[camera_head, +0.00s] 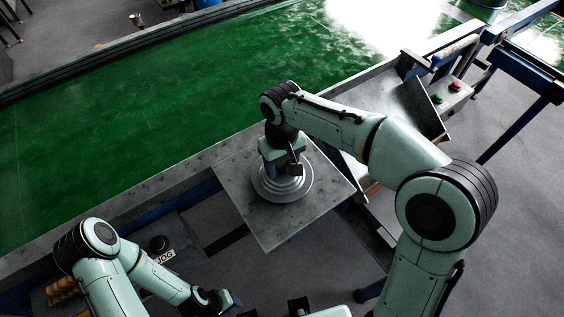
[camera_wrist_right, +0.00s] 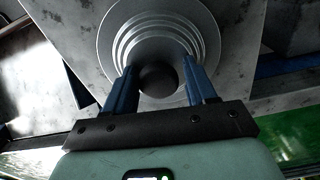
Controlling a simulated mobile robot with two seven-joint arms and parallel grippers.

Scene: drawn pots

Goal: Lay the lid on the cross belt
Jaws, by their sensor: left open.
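The lid (camera_head: 268,191) is a round, stepped grey metal disc lying flat on a square metal plate (camera_head: 268,232). In the right wrist view the lid (camera_wrist_right: 204,40) shows its rings and a black knob (camera_wrist_right: 157,78). My right gripper (camera_head: 284,168) is directly over the lid, pointing down. In its wrist view its blue fingers (camera_wrist_right: 161,78) stand on either side of the knob, with gaps visible. The cross belt (camera_head: 130,125) is the wide green belt beyond the plate. My left gripper (camera_head: 230,301) is low at the bottom, open and apart from the lid.
A metal border (camera_head: 130,202) runs along the near side of the belt, beside the plate. A control box with red and green buttons (camera_head: 447,92) stands at the upper right. A JOG label (camera_head: 165,257) is at the lower left. The visible belt surface is largely clear.

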